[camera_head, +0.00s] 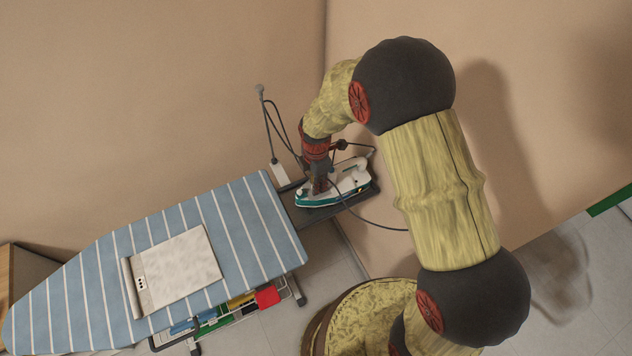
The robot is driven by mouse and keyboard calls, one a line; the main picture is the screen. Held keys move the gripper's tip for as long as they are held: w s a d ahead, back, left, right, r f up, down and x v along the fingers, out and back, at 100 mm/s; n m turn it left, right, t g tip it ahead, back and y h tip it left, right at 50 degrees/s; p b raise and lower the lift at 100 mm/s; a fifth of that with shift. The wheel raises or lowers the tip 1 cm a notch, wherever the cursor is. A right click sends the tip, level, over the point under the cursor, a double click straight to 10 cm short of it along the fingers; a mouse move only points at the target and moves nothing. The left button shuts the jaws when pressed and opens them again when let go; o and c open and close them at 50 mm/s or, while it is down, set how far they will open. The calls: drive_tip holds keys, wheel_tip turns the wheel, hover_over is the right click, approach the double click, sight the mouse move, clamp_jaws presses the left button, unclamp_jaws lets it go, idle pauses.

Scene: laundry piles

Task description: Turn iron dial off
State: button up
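A white and teal iron (346,188) sits on a dark rest (315,213) at the right end of the blue striped ironing board (237,215). My gripper (319,188) points down at the left end of the iron and overlaps it in the view. I cannot tell whether it touches the iron. Its fingers are small and dark here, so their opening is unclear. The iron's dial cannot be made out.
Coloured items (240,299) sit on a rack below. Walls stand close behind the iron.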

drive_tip(key=o, duration=0.4)
wheel_tip(320, 180, up, 12)
idle(0.7)
idle(0.5)
